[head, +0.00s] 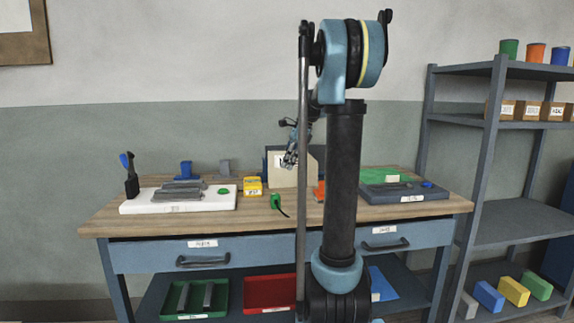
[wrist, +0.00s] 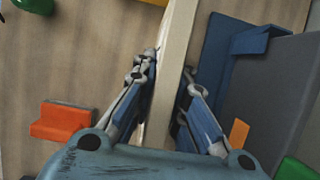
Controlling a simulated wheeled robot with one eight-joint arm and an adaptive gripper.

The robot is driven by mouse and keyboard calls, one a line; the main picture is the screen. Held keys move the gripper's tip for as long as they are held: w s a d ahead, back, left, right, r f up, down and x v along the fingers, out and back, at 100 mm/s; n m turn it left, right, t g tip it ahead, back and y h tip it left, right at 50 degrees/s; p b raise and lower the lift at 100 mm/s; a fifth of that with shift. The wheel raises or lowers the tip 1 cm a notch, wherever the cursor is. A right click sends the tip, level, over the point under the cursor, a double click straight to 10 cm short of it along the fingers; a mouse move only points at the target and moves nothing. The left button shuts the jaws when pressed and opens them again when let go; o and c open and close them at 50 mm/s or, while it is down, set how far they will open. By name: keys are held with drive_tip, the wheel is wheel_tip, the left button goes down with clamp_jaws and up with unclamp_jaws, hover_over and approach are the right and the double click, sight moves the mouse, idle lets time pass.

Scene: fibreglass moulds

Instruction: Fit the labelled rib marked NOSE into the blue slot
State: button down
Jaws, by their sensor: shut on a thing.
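A cream, thin, flat rib (head: 281,179) stands upright near the back of the bench, with a white label whose text is mostly hidden; only what looks like an N shows. My gripper (head: 290,160) is at its top edge. In the wrist view my gripper (wrist: 168,85) has one finger on each side of the rib (wrist: 178,48) and is shut on it. A blue bracket-like piece (wrist: 217,55) lies just right of the rib there, apart from it, beside a dark grey board (wrist: 272,90). I cannot tell whether this blue piece has the slot.
A white tray (head: 140,206) with grey parts is at the left, a yellow box (head: 252,190) and green clamp-like piece (head: 277,201) nearer. An orange block (wrist: 60,122) lies left of the rib. A dark tray (head: 405,197) is at the right. My arm hides part of the bench.

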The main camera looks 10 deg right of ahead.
drive_tip(key=c, duration=1.6)
unclamp_jaws()
